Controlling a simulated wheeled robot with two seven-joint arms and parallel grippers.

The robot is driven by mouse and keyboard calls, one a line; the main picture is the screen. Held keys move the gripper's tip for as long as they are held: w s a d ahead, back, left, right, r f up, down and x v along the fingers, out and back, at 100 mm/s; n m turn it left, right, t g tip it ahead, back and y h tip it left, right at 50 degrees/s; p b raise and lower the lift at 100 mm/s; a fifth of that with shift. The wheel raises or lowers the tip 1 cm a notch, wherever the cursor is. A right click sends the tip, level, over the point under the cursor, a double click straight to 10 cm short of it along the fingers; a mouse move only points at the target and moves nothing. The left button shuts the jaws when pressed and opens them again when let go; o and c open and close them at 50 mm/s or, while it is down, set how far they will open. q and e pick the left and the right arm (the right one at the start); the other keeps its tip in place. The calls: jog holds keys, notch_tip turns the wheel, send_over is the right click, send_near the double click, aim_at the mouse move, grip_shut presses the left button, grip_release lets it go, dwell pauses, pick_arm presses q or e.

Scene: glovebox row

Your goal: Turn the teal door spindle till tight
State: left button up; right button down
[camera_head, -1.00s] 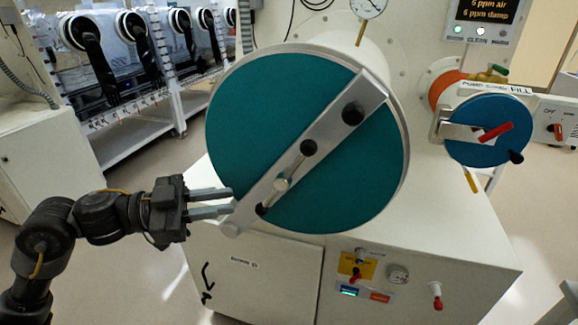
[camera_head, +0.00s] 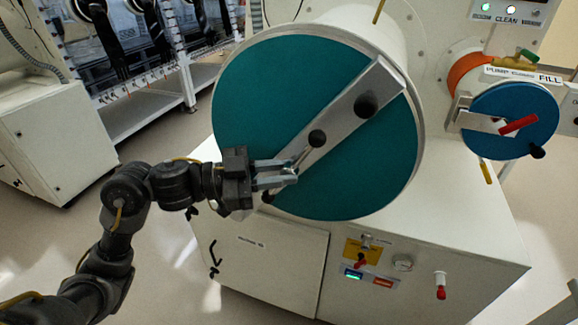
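The teal door (camera_head: 262,95) is a big round disc on the end of a white cylinder, crossed by a slanted silver bar (camera_head: 352,108). Its spindle handle is a thin rod with a black ball (camera_head: 317,138) at its upper end and another black ball (camera_head: 268,198) at its lower end. My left gripper (camera_head: 292,172) comes in from the left, its two grey fingers apart, with the tips over the middle of the rod. The fingers hide the spindle's hub, and I cannot tell whether they touch it. My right gripper is not in view.
A larger black knob (camera_head: 366,104) sits higher on the bar. A smaller blue door (camera_head: 510,120) with a red handle (camera_head: 519,124) is at the right. Below is a white cabinet (camera_head: 270,265) with switches.

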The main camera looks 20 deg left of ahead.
pick_arm(q)
jog(key=shift+x, duration=0.85)
jog(key=shift+c, duration=0.3)
grip_shut()
